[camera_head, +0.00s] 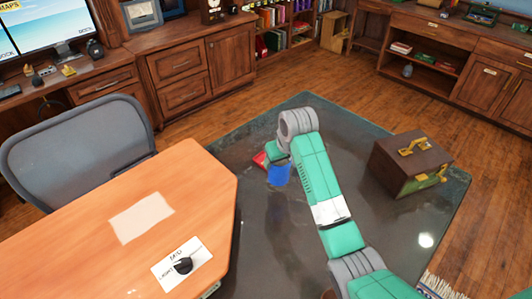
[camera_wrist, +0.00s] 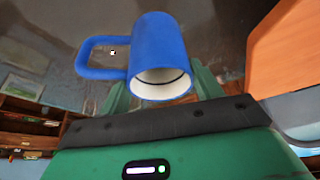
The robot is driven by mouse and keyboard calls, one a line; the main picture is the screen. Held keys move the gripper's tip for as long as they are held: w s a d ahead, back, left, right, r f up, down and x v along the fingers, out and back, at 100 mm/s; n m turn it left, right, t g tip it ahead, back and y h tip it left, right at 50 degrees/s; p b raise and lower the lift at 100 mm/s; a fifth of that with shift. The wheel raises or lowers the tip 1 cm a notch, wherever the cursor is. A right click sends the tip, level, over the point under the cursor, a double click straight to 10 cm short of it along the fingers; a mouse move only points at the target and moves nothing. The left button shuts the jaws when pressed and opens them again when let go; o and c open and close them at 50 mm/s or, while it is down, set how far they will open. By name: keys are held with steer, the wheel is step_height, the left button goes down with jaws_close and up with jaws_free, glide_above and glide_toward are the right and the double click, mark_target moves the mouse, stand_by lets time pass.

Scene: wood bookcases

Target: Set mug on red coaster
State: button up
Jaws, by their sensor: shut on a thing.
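The blue mug (camera_head: 279,176) is in my gripper (camera_wrist: 160,88), above the dark glossy surface. In the wrist view, the mug (camera_wrist: 156,45) sits between the two green fingers. Its open rim faces the camera and its handle points left. My gripper is shut on the mug's body. In the head view, a small red patch (camera_head: 260,160) shows just left of my gripper and the mug. It is partly hidden, and I cannot tell for sure that it is the red coaster. It does not show in the wrist view.
An orange-brown desk (camera_head: 205,185) stands at the left, with a pale sheet and a card with a dark item on it. A grey chair (camera_head: 75,150) is beside it. A brown case (camera_head: 408,165) sits at the right. Bookcases line the back.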

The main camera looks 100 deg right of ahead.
steer(key=d+b, duration=0.1)
steer(key=d, duration=0.3)
steer(key=d+b, duration=0.2)
steer(key=d, duration=0.2)
steer(key=w+d+f+b, duration=0.1)
steer(key=d, duration=0.4)
steer(key=shift+d+f+b, duration=0.1)
steer(key=shift+b, duration=0.25)
step_height(320, 180, down, 4)
steer(key=shift+s+d+r+b, duration=0.1)
steer(key=shift+b, duration=1.1)
steer(key=shift+r, duration=0.15)
steer(key=o, duration=1.2)
steer(key=shift+c, duration=0.2)
steer(key=p+v, duration=0.5)
steer(key=v, duration=0.7)
